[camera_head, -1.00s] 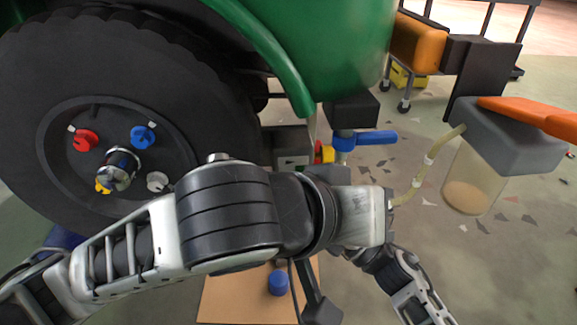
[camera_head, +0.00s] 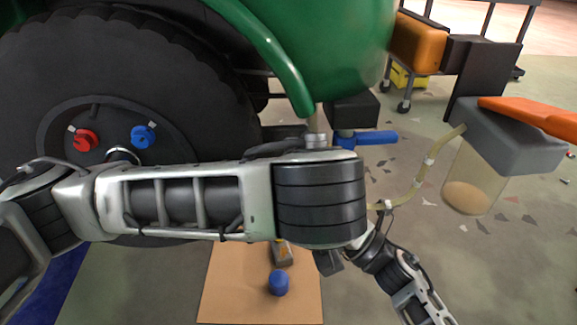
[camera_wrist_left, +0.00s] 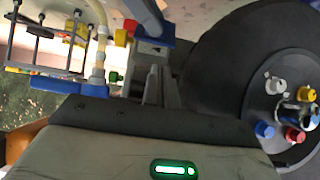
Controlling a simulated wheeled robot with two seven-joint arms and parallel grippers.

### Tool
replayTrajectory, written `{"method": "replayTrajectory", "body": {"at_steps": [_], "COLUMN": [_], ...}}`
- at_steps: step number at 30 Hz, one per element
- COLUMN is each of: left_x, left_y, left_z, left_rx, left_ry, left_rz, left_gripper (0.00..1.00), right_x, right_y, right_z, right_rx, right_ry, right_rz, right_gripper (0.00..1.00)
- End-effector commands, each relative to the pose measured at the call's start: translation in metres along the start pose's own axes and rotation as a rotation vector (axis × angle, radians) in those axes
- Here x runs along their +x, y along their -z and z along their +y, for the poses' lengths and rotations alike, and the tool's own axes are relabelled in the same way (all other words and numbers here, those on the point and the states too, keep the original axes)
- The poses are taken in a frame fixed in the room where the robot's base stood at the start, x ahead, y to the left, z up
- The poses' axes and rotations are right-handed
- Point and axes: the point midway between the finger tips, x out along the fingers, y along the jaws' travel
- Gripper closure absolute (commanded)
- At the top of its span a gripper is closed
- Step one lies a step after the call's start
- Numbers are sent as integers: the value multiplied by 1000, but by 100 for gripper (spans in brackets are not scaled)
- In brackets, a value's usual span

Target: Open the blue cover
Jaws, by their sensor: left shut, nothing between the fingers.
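A blue cap (camera_head: 143,136) sits on the black wheel, right of a red cap (camera_head: 84,140). In the left wrist view the blue cap (camera_wrist_left: 264,130) is at the right, on the hub beside the red (camera_wrist_left: 295,135), yellow (camera_wrist_left: 308,94) and white (camera_wrist_left: 275,86) caps. Another blue cap-like piece (camera_head: 278,283) stands on a brown board. My left gripper (camera_wrist_left: 162,88) is shut and empty, apart from the wheel caps. In the head view my left arm crosses the wheel and hides its lower hub; the left fingers do not show clearly there. My right gripper is not seen.
The green fender (camera_head: 265,50) overhangs the wheel (camera_head: 150,70). A blue lever (camera_head: 375,138) shows to the right of it. A tube (camera_head: 420,180) leads to a clear container (camera_head: 470,185). The brown board (camera_head: 220,300) lies below my arm.

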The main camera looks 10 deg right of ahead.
Motion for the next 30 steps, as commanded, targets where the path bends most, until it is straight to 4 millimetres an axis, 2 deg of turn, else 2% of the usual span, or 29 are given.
{"method": "replayTrajectory", "body": {"at_steps": [9,13,18,30], "left_x": [44,57,64,62], "left_y": [0,0,0,-6], "left_z": [-3,-2,-2,-1], "left_rx": [2,4,2,3], "left_ry": [10,8,6,3], "left_rz": [1,1,1,-4], "left_gripper": [100,100,100,100], "right_x": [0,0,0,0], "right_y": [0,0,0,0], "right_z": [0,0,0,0], "right_rx": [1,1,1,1], "right_ry": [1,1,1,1], "right_rz": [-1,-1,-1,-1], "right_gripper": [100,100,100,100]}}
